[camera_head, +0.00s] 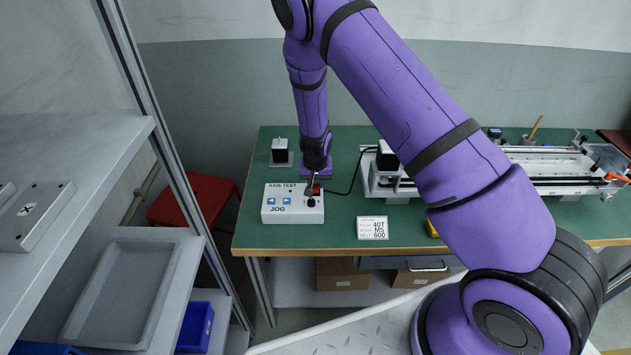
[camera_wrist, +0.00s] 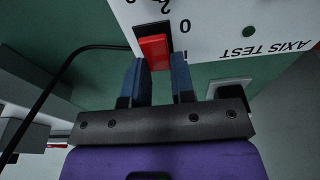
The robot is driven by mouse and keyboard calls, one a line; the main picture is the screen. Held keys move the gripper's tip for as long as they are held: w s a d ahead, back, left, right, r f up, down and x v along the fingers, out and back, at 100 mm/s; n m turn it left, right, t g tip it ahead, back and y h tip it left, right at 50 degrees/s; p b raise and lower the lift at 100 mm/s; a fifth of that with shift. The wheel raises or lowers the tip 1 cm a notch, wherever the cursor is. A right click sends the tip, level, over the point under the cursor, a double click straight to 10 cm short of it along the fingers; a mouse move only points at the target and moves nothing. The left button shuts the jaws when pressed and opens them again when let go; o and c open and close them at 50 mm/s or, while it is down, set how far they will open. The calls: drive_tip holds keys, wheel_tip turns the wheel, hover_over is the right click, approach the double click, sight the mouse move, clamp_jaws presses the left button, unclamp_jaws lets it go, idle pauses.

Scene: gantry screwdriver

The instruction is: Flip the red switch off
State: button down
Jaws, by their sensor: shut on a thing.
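The red switch (camera_wrist: 154,47) is a small red rocker in a black frame on the white control box (camera_head: 275,217), whose face also fills the top of the wrist view (camera_wrist: 215,30). My gripper (camera_wrist: 160,64) has its two blue fingers at the near end of the switch, one toward each side, and is shut on it. In the head view my gripper (camera_head: 312,190) points down over the right part of the box and partly hides the switch. The exact contact and tilt of the rocker are hard to tell.
The box stands on a green bench (camera_head: 340,235) with a black joystick knob (camera_head: 311,202) near the gripper. A linear rail unit (camera_head: 540,183) is at right, a small black-and-white block (camera_head: 279,150) behind, a label plate (camera_head: 373,228) in front. A metal shelf post (camera_head: 165,150) stands left.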

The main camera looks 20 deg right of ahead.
drive_tip(key=shift+s+t+h, duration=0.25)
drive_tip(key=shift+t+h, duration=0.05)
drive_tip(key=shift+t, duration=0.5)
drive_tip(key=c, duration=1)
unclamp_jaws()
drive_tip(key=shift+o, duration=0.2)
drive_tip(key=v, duration=1.1)
